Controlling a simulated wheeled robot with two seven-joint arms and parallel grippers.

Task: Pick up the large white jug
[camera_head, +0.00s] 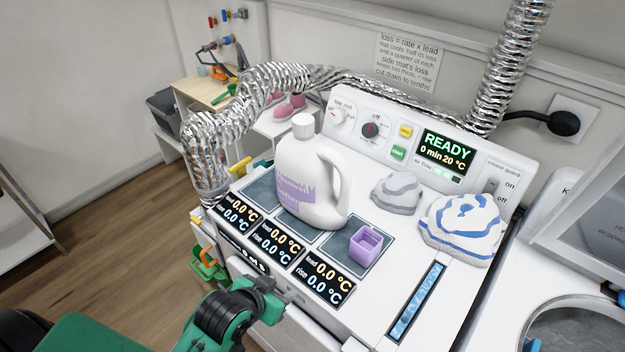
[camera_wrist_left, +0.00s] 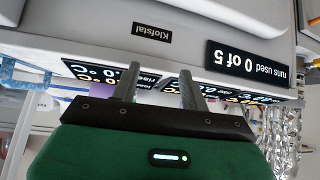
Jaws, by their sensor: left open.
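The large white jug (camera_head: 308,182) stands upright on the white machine's top, on a dark mat. It has a white cap, a purple label and a handle on its right side. My left gripper (camera_head: 284,297) is low in front of the machine's front edge, nearer the camera than the jug and apart from it. In the left wrist view its two grey fingers (camera_wrist_left: 156,88) are spread with nothing seen between them. That view is upside down and shows the machine's front and displays. My right gripper is not in view.
A small purple cup (camera_head: 366,246) stands on a mat right of the jug. A grey cloth (camera_head: 397,193) and a blue-striped white cloth (camera_head: 462,228) lie farther right. The control panel (camera_head: 372,112) rises behind. A silver hose (camera_head: 210,135) arches behind and left of the jug.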

